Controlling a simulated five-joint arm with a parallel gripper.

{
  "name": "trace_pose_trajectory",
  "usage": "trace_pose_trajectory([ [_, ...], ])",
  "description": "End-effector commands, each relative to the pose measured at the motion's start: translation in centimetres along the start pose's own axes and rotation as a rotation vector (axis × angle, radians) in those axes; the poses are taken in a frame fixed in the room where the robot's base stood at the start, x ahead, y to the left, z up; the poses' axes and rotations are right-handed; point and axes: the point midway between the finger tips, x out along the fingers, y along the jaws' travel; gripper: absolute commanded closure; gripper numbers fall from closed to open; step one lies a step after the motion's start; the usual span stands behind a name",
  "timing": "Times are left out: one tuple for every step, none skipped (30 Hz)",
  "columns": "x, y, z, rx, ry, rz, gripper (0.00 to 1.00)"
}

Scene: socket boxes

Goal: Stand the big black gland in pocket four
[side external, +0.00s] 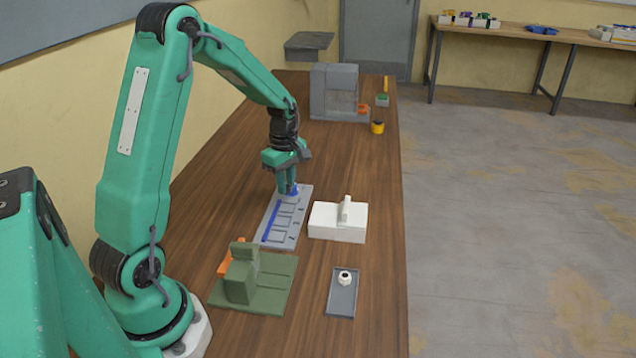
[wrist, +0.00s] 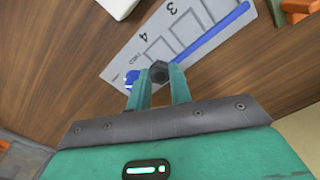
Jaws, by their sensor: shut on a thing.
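My gripper (side external: 287,190) points down over the far end of the grey pocket plate (side external: 290,238). In the wrist view my gripper (wrist: 159,82) is shut on the black gland (wrist: 158,71), seen end-on as a dark hexagon between the fingertips. The plate (wrist: 143,62) shows there with the marks 3 and 4 and a blue strip (wrist: 210,35) along one side. Pocket four (wrist: 160,52) is just beyond the gland and looks empty. Whether the gland touches the plate I cannot tell.
A white box with a raised handle (side external: 325,222) stands right of the plate. A grey tray (side external: 342,303) with a white gland (side external: 344,278) lies nearer. A green fixture (side external: 265,299) is at the plate's near end. A grey machine (side external: 330,92) stands far back.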

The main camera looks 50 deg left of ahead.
Motion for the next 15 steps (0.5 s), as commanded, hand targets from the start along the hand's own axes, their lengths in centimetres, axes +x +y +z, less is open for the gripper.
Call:
trace_pose_trajectory([
  [0.2, 0.0, 0.0, 0.000, 0.000, -0.001, 1.00],
  [0.3, 0.0, 0.0, 0.001, 0.000, -0.001, 1.00],
  [0.4, 0.0, 0.0, 0.001, 0.000, -0.002, 1.00],
  [0.6, 0.0, 0.0, 0.001, 0.000, -0.002, 1.00],
  [0.7, 0.0, 0.0, 0.001, 0.000, -0.002, 1.00],
  [1.0, 0.0, 0.0, 0.001, 0.000, -0.002, 1.00],
  [1.1, 0.0, 0.0, 0.001, 0.000, -0.002, 1.00],
  [1.3, -0.1, 0.0, 0.001, 0.000, -0.002, 1.00],
  [1.6, -0.1, 0.0, 0.001, -0.001, -0.003, 1.00],
  [1.8, -0.1, 0.1, 0.001, -0.001, -0.003, 1.00],
  [2.0, -0.1, 0.0, 0.001, -0.001, -0.003, 1.00],
  [2.2, -0.1, 0.0, 0.001, 0.000, -0.002, 1.00],
  [2.5, -0.1, 0.0, 0.001, 0.000, -0.002, 1.00],
  [2.7, -0.1, 0.0, 0.001, 0.000, -0.002, 1.00],
  [3.0, -0.1, 0.1, 0.001, -0.001, -0.003, 1.00],
])
